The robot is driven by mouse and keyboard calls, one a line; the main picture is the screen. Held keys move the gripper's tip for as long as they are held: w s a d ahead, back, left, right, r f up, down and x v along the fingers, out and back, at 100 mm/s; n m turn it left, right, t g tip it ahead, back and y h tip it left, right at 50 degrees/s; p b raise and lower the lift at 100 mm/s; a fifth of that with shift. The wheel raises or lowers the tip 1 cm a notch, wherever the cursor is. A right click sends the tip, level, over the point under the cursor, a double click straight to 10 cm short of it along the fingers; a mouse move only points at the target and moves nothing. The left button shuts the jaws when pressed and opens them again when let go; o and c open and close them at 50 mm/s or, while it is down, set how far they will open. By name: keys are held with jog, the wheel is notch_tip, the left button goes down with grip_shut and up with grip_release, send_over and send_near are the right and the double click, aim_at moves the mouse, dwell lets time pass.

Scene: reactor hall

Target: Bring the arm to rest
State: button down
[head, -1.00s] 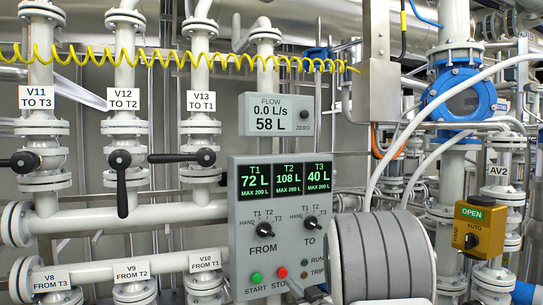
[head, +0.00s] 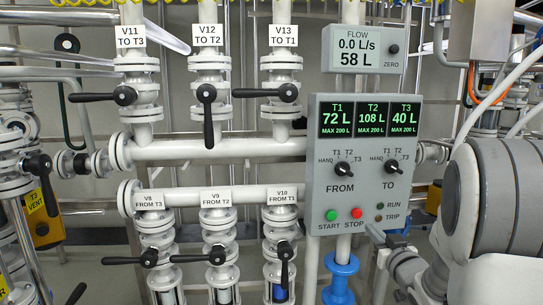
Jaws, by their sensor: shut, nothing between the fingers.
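My arm (head: 485,205) comes in at the right edge of the head view, with its thick grey links bent in front of the pipework. My gripper (head: 375,234) shows small and partly hidden, just below and right of the red STOP button (head: 356,213) on the grey control panel (head: 325,190). It looks shut and empty. A gap shows between its tip and the button in the picture; the depth between them is hard to judge.
The flow display (head: 364,50) reads 0.0 L/s and 58 L. Handles of V11 (head: 97,97) and V13 (head: 262,93) lie level; the V12 handle (head: 208,122) points down. V8, V9 and V10 sit below. A yellow box (head: 44,222) is at left.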

jog(key=s+a+g, duration=0.4)
jog(key=s+a, duration=0.2)
jog(key=s, duration=0.4)
jog(key=s+a+g, duration=0.4)
jog(key=s+a, duration=0.1)
jog(key=s, duration=0.6)
jog(key=s+a+g, duration=0.4)
jog(key=s+a, duration=0.2)
jog(key=s, duration=0.4)
notch_tip(320, 180, up, 19)
jog(key=p, duration=1.8)
jog(key=shift+d+p, duration=0.2)
jog(key=shift+p, duration=0.2)
jog(key=c, duration=1.6)
grip_release()
